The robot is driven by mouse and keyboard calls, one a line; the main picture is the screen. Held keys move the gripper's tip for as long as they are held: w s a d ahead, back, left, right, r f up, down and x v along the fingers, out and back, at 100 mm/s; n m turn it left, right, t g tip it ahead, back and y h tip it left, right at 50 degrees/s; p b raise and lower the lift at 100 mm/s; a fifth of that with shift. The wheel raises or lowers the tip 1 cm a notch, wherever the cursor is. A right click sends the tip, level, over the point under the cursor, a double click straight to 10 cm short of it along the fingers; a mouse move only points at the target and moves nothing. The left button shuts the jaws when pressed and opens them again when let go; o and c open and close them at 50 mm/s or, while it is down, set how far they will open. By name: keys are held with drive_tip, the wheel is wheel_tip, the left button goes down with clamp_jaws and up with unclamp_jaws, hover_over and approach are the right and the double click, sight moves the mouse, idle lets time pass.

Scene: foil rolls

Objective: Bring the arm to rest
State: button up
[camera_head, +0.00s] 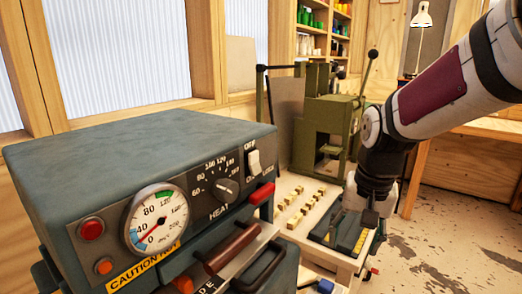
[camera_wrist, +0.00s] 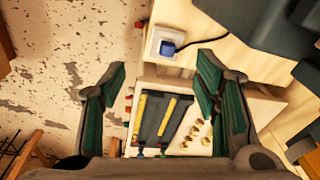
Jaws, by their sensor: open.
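My gripper (camera_head: 371,217) hangs from my arm at the right of the head view, pointing down above the dark tray with yellow strips (camera_head: 340,232). In the wrist view my gripper (camera_wrist: 162,70) has its two green-lined fingers spread wide, with nothing between them. The dark tray (camera_wrist: 161,122) shows below and between the fingers there, apart from them. The exact height of my gripper above the tray is hard to tell.
The grey heater box (camera_head: 140,150) with dial and knobs fills the left front. Small brass pieces (camera_head: 303,207) lie beside the tray. A white box with a blue plug (camera_wrist: 164,45) and a patchy floor (camera_wrist: 70,50) also show.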

drive_tip(key=s+r+n+t+p, duration=0.1)
drive_tip(key=s+r, duration=0.3)
drive_tip(key=s, duration=0.7)
drive_tip(key=s+r+n+t+p, duration=0.1)
drive_tip(key=s+r+n+p, duration=0.1)
drive_tip(key=s, duration=0.8)
wheel_tip(320, 180, up, 3)
drive_tip(key=shift+s+d+f+n+t, duration=0.15)
drive_tip(key=shift+s+n+t, duration=0.2)
drive_tip(key=shift+n, duration=0.45)
